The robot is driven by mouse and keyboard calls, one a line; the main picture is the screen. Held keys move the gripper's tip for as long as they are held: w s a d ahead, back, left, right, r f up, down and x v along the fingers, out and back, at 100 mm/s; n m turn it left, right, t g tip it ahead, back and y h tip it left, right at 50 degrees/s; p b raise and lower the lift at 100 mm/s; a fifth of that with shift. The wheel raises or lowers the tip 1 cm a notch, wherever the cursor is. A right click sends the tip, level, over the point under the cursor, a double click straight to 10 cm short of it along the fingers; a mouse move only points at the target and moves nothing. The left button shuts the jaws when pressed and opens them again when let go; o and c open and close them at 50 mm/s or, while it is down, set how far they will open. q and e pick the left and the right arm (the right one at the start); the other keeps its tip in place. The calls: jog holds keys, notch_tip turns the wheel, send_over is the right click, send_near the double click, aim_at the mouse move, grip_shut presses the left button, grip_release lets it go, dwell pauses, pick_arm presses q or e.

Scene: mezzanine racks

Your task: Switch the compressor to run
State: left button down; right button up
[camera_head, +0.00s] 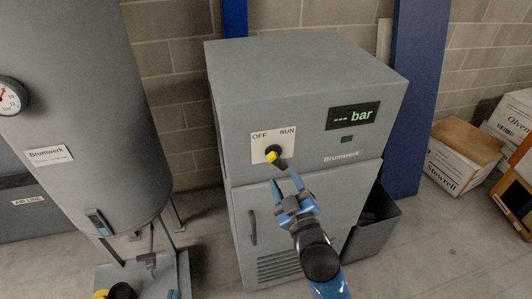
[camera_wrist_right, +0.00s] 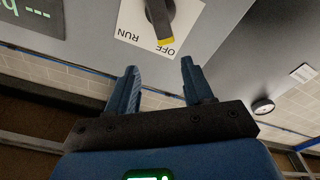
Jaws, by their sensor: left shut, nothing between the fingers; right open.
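The grey compressor (camera_head: 290,95) stands in the middle of the head view. Its rotary switch (camera_head: 272,153) is a dark knob with a yellow pointer end, on a white plate marked OFF at left and RUN at right. In the right wrist view the plate appears upside down, and the yellow end of the switch (camera_wrist_right: 164,30) points towards OFF. My right gripper (camera_head: 286,180) is open and empty, just below and right of the switch. In the right wrist view its fingertips (camera_wrist_right: 159,66) are apart, short of the knob. My left gripper is not in view.
A dark display (camera_head: 354,116) reads "--- bar" right of the switch. A grey tank (camera_head: 85,100) with a gauge stands at left. A dark bin (camera_head: 373,222) is beside the compressor's right side, and cardboard boxes (camera_head: 455,172) stand further right near a blue post (camera_head: 417,90).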

aim_at(278, 164)
jog(key=shift+n+g+h, duration=0.3)
jog(key=shift+n+g, duration=0.2)
jog(key=w+p, duration=0.1)
jog(key=w, duration=0.1)
jog(key=w+a+f, duration=0.1)
jog(key=w, duration=0.2)
jog(key=w+f+p, duration=0.1)
jog(key=w, duration=0.2)
jog(key=shift+w+a+f+p, duration=0.15)
jog(key=shift+w+a+p, duration=0.15)
jog(key=shift+a, duration=0.1)
jog(key=shift+x, duration=0.8)
pick_arm(q)
notch_tip(278, 164, up, 3)
jog(key=shift+f, duration=0.1)
pick_arm(e)
jog(key=shift+w, duration=0.15)
grip_shut()
pick_arm(q)
jog(key=shift+d, duration=0.1)
